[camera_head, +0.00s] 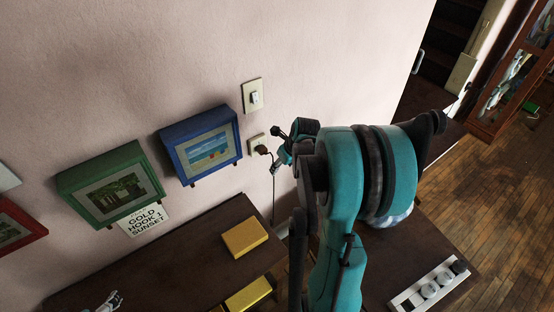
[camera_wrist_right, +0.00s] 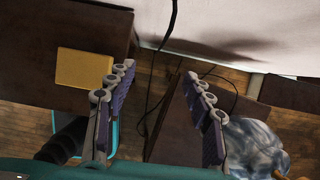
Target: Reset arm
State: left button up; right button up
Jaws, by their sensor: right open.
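My right arm rises through the middle of the head view, and its right gripper (camera_head: 279,151) hangs out in front of the wall near a power outlet. In the right wrist view the two fingers of this gripper (camera_wrist_right: 158,72) stand wide apart with nothing between them. Below the gap show a dark cable, the floor and dark furniture. A pale jointed tip at the bottom left of the head view looks like my left gripper (camera_head: 106,301); it is mostly cut off and its opening is unclear.
A yellow box (camera_head: 244,238) lies on the dark table (camera_head: 190,262); it also shows in the wrist view (camera_wrist_right: 84,69). Green (camera_head: 110,185) and blue (camera_head: 202,146) framed pictures hang on the wall. A white tray (camera_head: 405,297) of several round pieces sits at lower right. Wooden floor (camera_head: 470,185) is clear at right.

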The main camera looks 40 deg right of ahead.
dwell(0.6)
jog(key=s+a+r+n+b, duration=0.1)
jog(key=a+r+n+b, duration=0.1)
jog(key=a+n, duration=0.65)
jog(key=s+a+r+n+b, duration=0.1)
jog(key=a+r+n+b, duration=0.1)
jog(key=a+n, duration=0.6)
jog(key=s+a+n+t+b, duration=0.1)
jog(key=s+a+n, duration=0.2)
jog(key=n, duration=0.7)
jog(key=s+a+f+n+t+b, duration=0.1)
jog(key=s+a+n, duration=0.3)
jog(key=a+n, duration=0.4)
jog(key=shift+s+n+t+b, duration=0.3)
jog(key=shift+n+b, duration=0.2)
jog(key=shift+n, duration=0.85)
jog(key=shift+f, duration=0.1)
